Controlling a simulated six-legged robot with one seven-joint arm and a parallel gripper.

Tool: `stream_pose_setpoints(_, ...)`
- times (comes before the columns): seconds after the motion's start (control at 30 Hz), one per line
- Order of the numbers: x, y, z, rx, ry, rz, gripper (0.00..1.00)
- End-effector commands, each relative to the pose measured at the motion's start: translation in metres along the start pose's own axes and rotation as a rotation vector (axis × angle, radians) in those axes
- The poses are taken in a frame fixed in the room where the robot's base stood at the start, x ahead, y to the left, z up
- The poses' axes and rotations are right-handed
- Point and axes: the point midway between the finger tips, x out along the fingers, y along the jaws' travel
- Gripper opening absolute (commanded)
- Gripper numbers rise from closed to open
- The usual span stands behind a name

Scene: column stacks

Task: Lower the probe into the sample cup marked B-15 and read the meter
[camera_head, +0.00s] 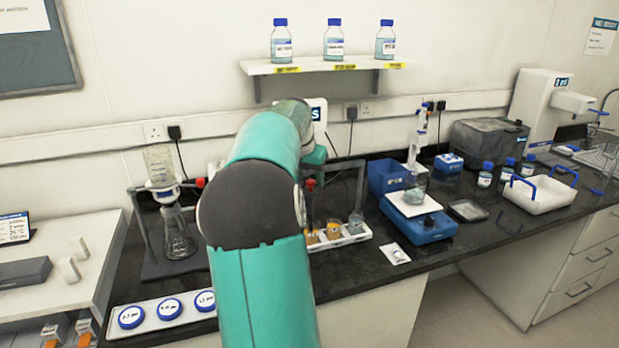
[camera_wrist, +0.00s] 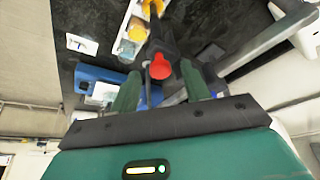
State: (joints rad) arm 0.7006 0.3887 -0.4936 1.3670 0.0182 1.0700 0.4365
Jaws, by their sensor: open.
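My gripper (camera_wrist: 160,84) is open in the wrist view, with its two green fingers apart. A red knob (camera_wrist: 160,68) on a dark clamp or holder shows between and beyond the fingertips; I cannot tell whether they touch it. Amber cups (camera_wrist: 125,48) also show in the wrist view. No B-15 marking is legible. A white device (camera_head: 318,112) is partly hidden behind my arm. I cannot clearly make out the probe.
A stand with a flask (camera_head: 177,236) is at left, and a metal stand (camera_head: 358,180) is right of my arm. A blue-based instrument (camera_head: 428,228) stands right of the tray. Blue-lidded containers (camera_head: 169,309) lie at front left. Bottles stand on the wall shelf (camera_head: 300,68).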

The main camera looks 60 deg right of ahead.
Motion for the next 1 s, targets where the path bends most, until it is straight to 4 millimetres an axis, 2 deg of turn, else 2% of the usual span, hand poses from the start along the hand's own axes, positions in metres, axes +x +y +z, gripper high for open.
stream_pose_setpoints(0.33,0.005,0.000,0.000,-0.001,0.000,-0.001,0.47)
stream_pose_setpoints(0.57,0.005,0.000,0.000,-0.001,0.000,0.000,0.01)
stream_pose_setpoints(0.77,0.002,-0.001,-0.001,-0.001,0.002,-0.001,0.00)
stream_pose_setpoints(1.0,-0.037,-0.001,-0.018,0.000,0.004,-0.002,0.00)
